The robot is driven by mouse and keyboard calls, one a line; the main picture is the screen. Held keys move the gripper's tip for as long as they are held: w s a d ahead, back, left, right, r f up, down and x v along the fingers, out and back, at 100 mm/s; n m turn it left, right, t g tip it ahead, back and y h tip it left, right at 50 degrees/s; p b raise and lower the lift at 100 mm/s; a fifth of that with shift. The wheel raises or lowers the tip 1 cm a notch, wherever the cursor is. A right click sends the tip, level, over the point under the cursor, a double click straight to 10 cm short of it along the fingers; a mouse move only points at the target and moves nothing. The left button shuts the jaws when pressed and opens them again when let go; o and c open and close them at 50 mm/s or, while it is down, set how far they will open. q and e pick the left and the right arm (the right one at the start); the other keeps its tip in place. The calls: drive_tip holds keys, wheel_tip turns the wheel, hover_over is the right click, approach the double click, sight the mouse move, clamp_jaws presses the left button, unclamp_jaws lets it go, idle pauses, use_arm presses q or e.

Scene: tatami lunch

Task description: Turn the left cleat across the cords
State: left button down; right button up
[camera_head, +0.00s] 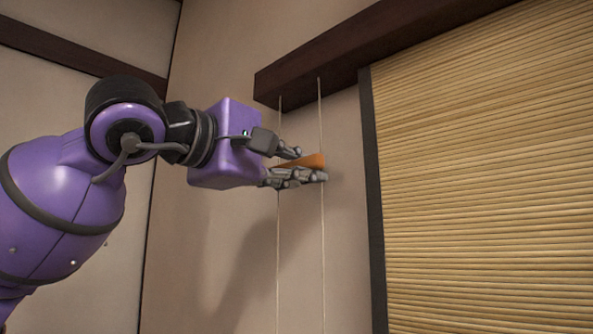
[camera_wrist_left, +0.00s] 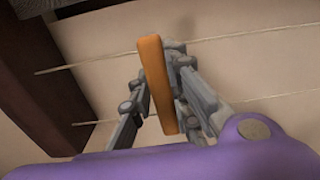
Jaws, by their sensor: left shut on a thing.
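The left cleat (camera_head: 312,160) is an orange-brown wooden bar at the wall, between the fingers of my left gripper (camera_head: 308,164). In the left wrist view the cleat (camera_wrist_left: 157,85) is a long bar with both gripper fingers (camera_wrist_left: 160,100) closed about it. Two thin pale cords (camera_head: 322,230) hang down the wall from the dark beam, one passing on each side of the cleat's area. In the wrist view the cords (camera_wrist_left: 85,65) run roughly crosswise to the bar. The fingers hide part of the cleat and its mount. My right gripper is out of view.
A dark wooden beam (camera_head: 340,60) runs above the cords. A slatted bamboo blind (camera_head: 480,170) with a dark edge (camera_head: 373,200) hangs to the right. The beige wall (camera_head: 215,270) below the gripper is clear.

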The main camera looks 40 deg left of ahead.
use_arm(q)
drive_tip(key=shift+m, duration=0.4)
drive_tip(key=c, duration=1.6)
unclamp_jaws()
drive_tip(key=shift+c, duration=0.2)
drive_tip(key=s+a, duration=0.1)
drive_tip(key=s, duration=1.1)
